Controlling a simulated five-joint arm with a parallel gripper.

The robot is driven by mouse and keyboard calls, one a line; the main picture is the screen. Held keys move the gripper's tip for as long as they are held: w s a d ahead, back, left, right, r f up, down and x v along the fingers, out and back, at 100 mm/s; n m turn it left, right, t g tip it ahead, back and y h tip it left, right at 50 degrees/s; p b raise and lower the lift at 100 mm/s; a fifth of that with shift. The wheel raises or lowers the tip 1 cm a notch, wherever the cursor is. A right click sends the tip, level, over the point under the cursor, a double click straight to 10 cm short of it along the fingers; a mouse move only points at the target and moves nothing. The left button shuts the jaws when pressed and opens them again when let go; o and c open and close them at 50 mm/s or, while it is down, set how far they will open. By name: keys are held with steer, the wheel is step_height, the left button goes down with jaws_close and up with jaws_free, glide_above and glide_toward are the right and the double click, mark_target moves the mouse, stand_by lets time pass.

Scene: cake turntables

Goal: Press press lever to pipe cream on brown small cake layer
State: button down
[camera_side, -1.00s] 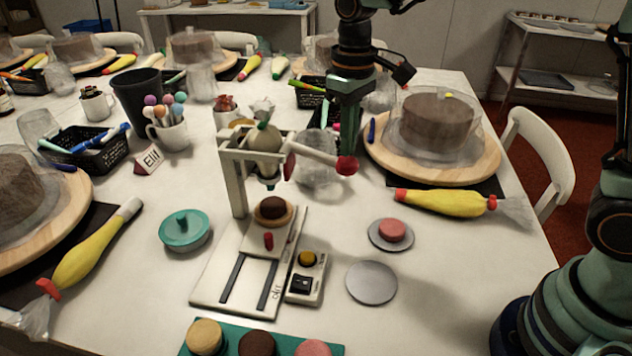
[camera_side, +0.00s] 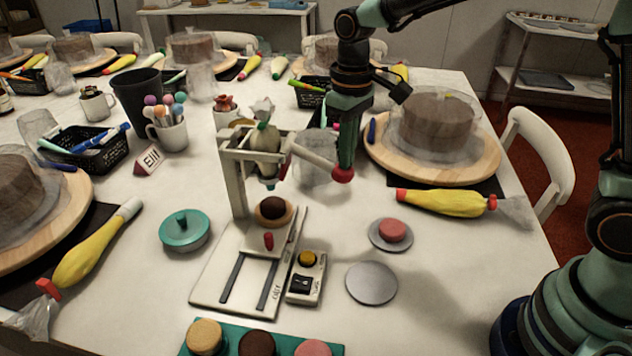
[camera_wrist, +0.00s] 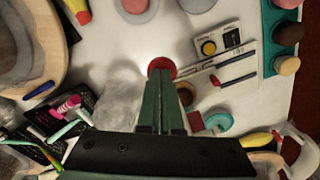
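The brown small cake layer (camera_side: 273,207) sits on a tan round base on the sliding carriage of the cream press (camera_side: 236,190), below the nozzle and piping bag (camera_side: 266,140). The press lever (camera_side: 315,158) slopes down to the right and ends in a red knob (camera_side: 342,174). My gripper (camera_side: 346,162) is shut and empty, its tips at the top of the red knob, seemingly touching it. In the wrist view my gripper (camera_wrist: 160,88) has its fingers together just behind the red knob (camera_wrist: 162,66). The press is partly hidden there behind the fingers.
A control box with a yellow button (camera_side: 307,259) is beside the press base. A pink layer on a grey disc (camera_side: 391,231), an empty grey disc (camera_side: 371,283) and a teal lid (camera_side: 184,231) lie around it. A covered cake on a board (camera_side: 435,130) stands behind right.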

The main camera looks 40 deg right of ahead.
steer(key=shift+s+f, duration=0.1)
steer(key=shift+f, duration=0.9)
steer(key=shift+r, duration=0.1)
stand_by(5.2)
step_height(320, 180, up, 8)
steer(key=shift+f, duration=0.1)
steer(key=shift+r, duration=0.6)
